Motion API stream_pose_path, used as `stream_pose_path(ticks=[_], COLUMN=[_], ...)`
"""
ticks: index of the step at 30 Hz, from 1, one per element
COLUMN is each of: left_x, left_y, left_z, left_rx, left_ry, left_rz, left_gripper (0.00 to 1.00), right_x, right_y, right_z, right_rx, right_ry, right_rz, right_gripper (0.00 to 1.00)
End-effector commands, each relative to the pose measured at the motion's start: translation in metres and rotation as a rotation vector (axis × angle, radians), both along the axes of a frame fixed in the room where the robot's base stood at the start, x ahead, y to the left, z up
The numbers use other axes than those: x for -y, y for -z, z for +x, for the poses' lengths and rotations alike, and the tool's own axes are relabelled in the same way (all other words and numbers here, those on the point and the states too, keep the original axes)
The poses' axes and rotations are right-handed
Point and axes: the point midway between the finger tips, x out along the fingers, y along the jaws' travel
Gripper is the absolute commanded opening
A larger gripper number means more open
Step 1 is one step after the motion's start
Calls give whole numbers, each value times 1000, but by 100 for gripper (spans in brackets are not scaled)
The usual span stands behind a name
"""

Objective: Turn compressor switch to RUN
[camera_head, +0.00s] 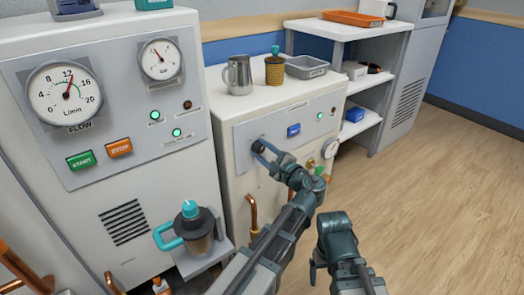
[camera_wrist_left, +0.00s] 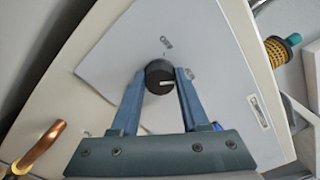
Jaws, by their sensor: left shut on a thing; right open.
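The compressor switch is a round black knob (camera_wrist_left: 159,75) on a light grey panel; a white mark shows on its face. My left gripper (camera_wrist_left: 158,88) is shut on the knob, one finger on each side. In the head view my left gripper (camera_head: 264,152) reaches the left part of the front panel on the white compressor cabinet (camera_head: 240,188), and its fingers largely hide the knob. My right gripper (camera_head: 318,262) is open and empty, low in front of the cabinet, apart from everything.
A metal jug (camera_head: 238,75), a brown canister (camera_head: 274,70) and a grey tray (camera_head: 306,67) stand on the cabinet. A larger cabinet with gauges (camera_head: 66,95) stands left. Copper pipes (camera_head: 253,214) stick out low. Floor at right is clear.

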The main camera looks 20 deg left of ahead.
Motion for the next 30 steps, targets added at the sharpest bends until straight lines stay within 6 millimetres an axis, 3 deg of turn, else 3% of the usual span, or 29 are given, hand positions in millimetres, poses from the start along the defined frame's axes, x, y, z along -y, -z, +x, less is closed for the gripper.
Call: stream_pose_path(ticks=[24, 25, 30], left_x=[1, 1, 0], left_y=[1, 1, 0], left_z=[0, 0, 0], left_rx=[-91, -91, -90], left_ry=[0, 0, 1], left_rz=[67, 67, 67], left_gripper=[0, 47, 75], right_x=[0, 0, 0], right_y=[0, 0, 0], right_z=[0, 0, 0], right_rx=[0, 0, 0], right_ry=[0, 0, 0], right_rz=[0, 0, 0], right_gripper=[87, 87, 87])
